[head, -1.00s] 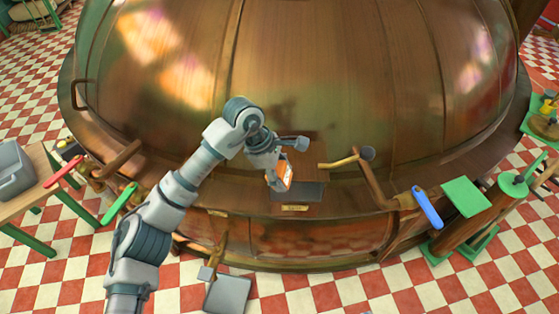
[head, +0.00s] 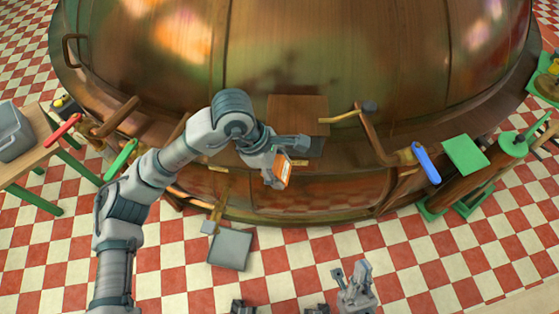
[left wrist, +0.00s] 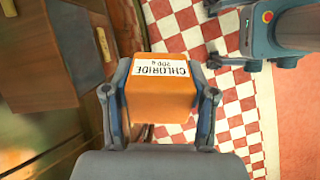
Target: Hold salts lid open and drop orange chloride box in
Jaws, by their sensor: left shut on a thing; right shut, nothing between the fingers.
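The orange chloride box (head: 284,171) is held in my left gripper (head: 275,168), just in front and to the left of the hatch on the kettle's rim. The left wrist view shows the box (left wrist: 160,100) between both fingers, its white "CHLORIDE 200 g" label upside down. A brown square panel (head: 298,112), apparently the salts lid, has a yellow lever (head: 345,117) at its right. A dark patch (head: 313,147) shows below it, partly behind my gripper; I cannot tell how far the lid is open. My right gripper (head: 352,272) is shut and empty at the bottom, away from the lid.
The large copper kettle (head: 300,50) fills the back. Handles with red (head: 63,131), green (head: 120,160) and blue (head: 426,164) grips stick out from its rim. A table with a grey bin (head: 14,135) stands left. A grey plate (head: 230,249) lies low in front.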

